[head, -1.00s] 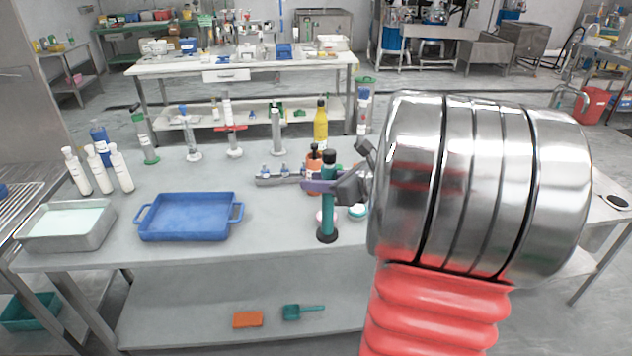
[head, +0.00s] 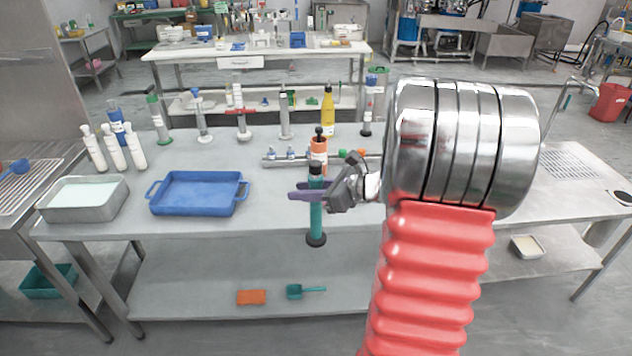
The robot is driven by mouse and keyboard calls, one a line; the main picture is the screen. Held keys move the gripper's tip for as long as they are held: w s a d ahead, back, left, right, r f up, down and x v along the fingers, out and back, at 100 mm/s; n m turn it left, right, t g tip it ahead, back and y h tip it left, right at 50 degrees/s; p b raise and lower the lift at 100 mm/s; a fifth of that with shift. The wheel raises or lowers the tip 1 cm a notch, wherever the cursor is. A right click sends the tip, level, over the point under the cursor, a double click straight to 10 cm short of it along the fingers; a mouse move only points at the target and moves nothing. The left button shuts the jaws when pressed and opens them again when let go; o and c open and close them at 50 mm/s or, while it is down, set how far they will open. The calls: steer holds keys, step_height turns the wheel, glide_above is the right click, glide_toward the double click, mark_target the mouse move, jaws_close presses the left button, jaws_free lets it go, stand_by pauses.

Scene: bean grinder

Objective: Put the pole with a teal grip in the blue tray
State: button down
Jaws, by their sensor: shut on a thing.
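The pole with a teal grip (head: 316,222) is upright in the head view, with a black top and a round dark foot. My gripper (head: 314,192) is shut around its upper part. The foot shows in front of the table's front edge, and I cannot tell how high it hangs. The blue tray (head: 152,205) lies on the table to the left of the pole. It has two side handles and is empty.
A grey metal pan (head: 45,213) with pale contents stands left of the tray. White bottles (head: 115,150) and several cylinders stand behind it. An orange-topped bottle (head: 319,146) and a yellow bottle (head: 327,115) stand behind my gripper. The tabletop between tray and pole is clear.

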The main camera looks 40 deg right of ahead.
steer(key=w+a+f+n+g+y, duration=0.2)
steer(key=a+f+n, duration=0.1)
steer(key=a+f, duration=0.6)
steer(key=w+a+f+n+g+y, duration=0.2)
steer(key=a+f, duration=0.7)
steer(key=a, duration=0.6)
steer(key=shift+a+n+y, duration=0.3)
steer(key=shift+n+y, duration=0.2)
steer(key=shift+y, duration=0.3)
steer(key=shift+f, duration=0.1)
